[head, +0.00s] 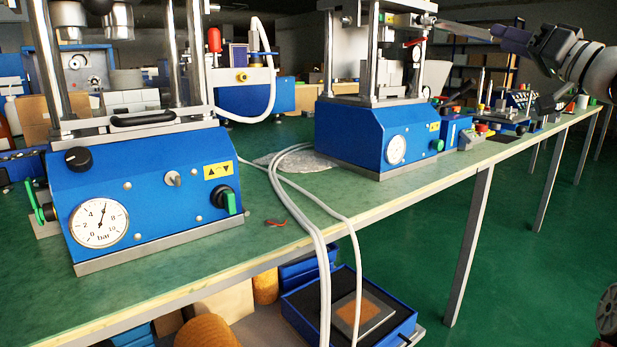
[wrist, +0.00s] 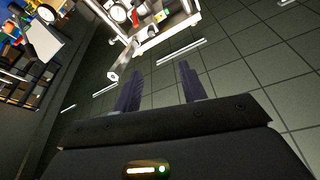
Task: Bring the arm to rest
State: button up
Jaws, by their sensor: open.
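My gripper (head: 508,38) is raised at the upper right of the head view, pointing left towards the upper part of the right-hand blue press (head: 352,139). In the wrist view its two dark ribbed fingers (wrist: 160,72) stand apart with nothing between them. The gripper is open and empty. Whether its fingertips touch anything on the press cannot be told from the head view.
The green bench (head: 420,182) runs along the front and back to the right. A second blue press (head: 145,190) stands at left. White hoses (head: 300,205) hang over the edge above a blue tray (head: 300,306). Green floor (head: 540,270) at right is mostly clear.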

jog(key=a+f+m+g+h+p, duration=0.1)
jog(key=a+f+g+h, duration=0.15)
jog(key=a+f, duration=0.5)
jog(key=a+f+m+g+h+p, duration=0.15)
jog(key=a+f+g, duration=0.25)
jog(key=a, duration=0.6)
jog(key=s+a+f+g+h+p, duration=0.2)
jog(key=s+a+f, duration=0.3)
jog(key=s+f, duration=0.35)
jog(key=s+d+f+g+h+p, duration=0.2)
jog(key=s+f+g+h, duration=0.2)
jog(key=s+f, duration=1.5)
jog(key=shift+s+d+f+h+p, duration=0.25)
jog(key=shift+s+f+h, duration=0.2)
jog(key=shift+s, duration=0.7)
